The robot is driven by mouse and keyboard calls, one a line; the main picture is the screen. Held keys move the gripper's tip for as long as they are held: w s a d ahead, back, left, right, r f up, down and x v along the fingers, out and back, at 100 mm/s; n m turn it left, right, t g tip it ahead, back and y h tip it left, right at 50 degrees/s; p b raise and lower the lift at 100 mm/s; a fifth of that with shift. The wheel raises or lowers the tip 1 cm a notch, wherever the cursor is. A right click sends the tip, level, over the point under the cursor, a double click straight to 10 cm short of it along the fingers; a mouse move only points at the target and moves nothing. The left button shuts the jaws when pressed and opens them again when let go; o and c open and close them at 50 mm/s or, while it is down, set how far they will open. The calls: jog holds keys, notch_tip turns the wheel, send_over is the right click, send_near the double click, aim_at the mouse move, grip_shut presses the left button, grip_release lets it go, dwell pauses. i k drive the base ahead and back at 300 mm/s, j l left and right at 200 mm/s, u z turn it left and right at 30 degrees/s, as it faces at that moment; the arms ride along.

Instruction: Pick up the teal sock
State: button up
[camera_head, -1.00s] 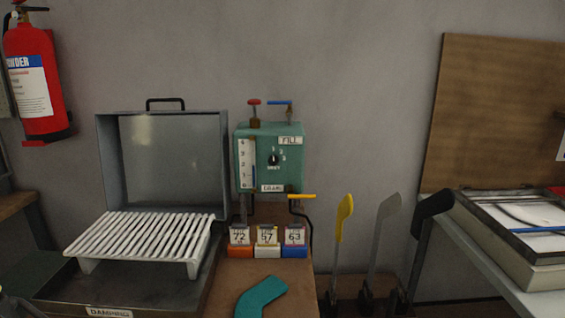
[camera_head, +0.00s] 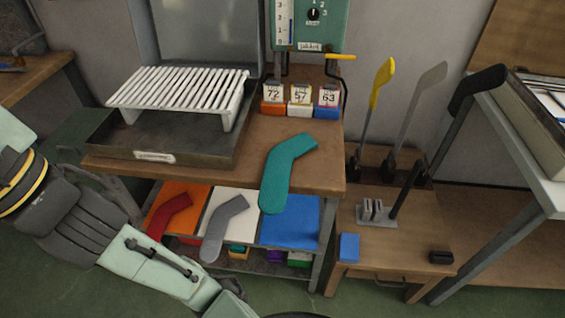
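The teal sock (camera_head: 283,172) lies flat on the wooden bench top (camera_head: 225,165), right of the metal tray. Its bent end points back and right; its other end sticks out over the bench's front edge. Nothing covers it. My gripper is not clearly in view. Pale green and dark links of my arm show at the lower left, apart from the sock.
A white slatted rack (camera_head: 180,92) stands over the tray (camera_head: 110,140). Small numbered boxes (camera_head: 300,108) sit behind the sock. Red (camera_head: 172,215) and grey (camera_head: 222,228) socks lie on bins below. Yellow (camera_head: 381,82), grey and black upright forms stand at right.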

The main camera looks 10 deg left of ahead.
aim_at(273, 197)
jog(key=k+l+u, duration=0.15)
jog(key=l, duration=1.6)
jog(key=i, duration=0.1)
